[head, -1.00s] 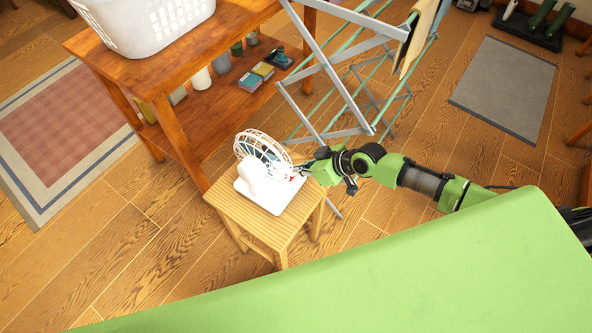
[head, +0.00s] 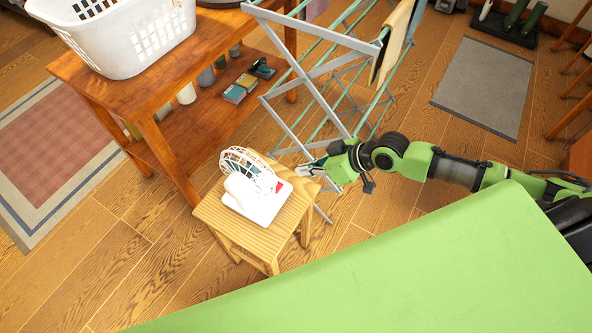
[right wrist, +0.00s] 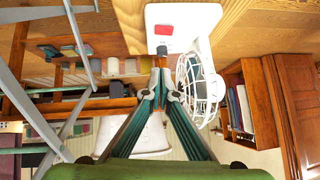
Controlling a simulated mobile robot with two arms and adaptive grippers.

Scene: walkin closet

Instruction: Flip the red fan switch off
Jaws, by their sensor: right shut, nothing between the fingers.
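The white desk fan (head: 250,191) stands on a small wooden stool (head: 238,228), with a white base and a round wire cage. Its red switch (head: 279,187) is on the base, at the side toward my right arm. In the right wrist view the red switch (right wrist: 163,30) lies on the white base, just beyond the fingertips, and the cage (right wrist: 200,88) is to the right. My right gripper (head: 301,171) is shut and empty, a short gap from the switch. Whether the switch is on or off cannot be told. My left gripper is not in view.
A wooden table (head: 160,88) with a white laundry basket (head: 125,40) stands behind the stool. A metal drying rack (head: 318,90) stands close behind my right gripper. Open wooden floor lies left of the stool. A grey mat (head: 485,85) is at the right.

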